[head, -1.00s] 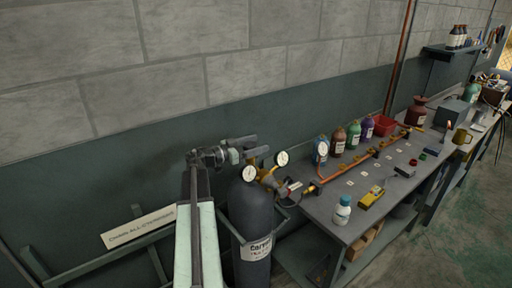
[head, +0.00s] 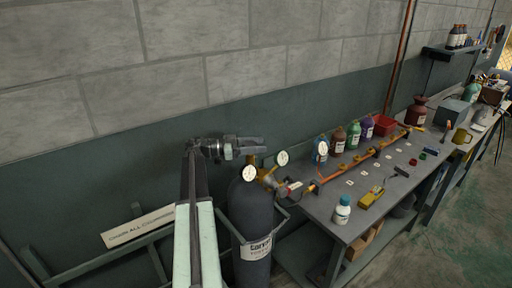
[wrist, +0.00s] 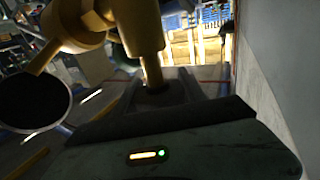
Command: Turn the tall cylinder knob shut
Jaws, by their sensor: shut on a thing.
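The tall dark cylinder (head: 252,212) stands upright at the left end of the bench, with a pale label on its front. Its brass valve (head: 253,161) is at the top, and it also shows large in the wrist view (wrist: 140,25). My gripper (head: 258,147) is at the valve top, shut on the cylinder knob. In the wrist view the brass stem runs down between my jaws (wrist: 158,95). The knob itself is hidden by the jaws. Two white-faced gauges (head: 249,173) (head: 282,158) sit beside the valve, close to my gripper.
The bench (head: 330,212) runs away to the right along the wall. It carries a copper pipe line (head: 345,168), several coloured bottles, a white bottle (head: 342,210), a yellow meter (head: 370,198) and a red bin (head: 384,125). A metal rack (head: 110,258) stands at left.

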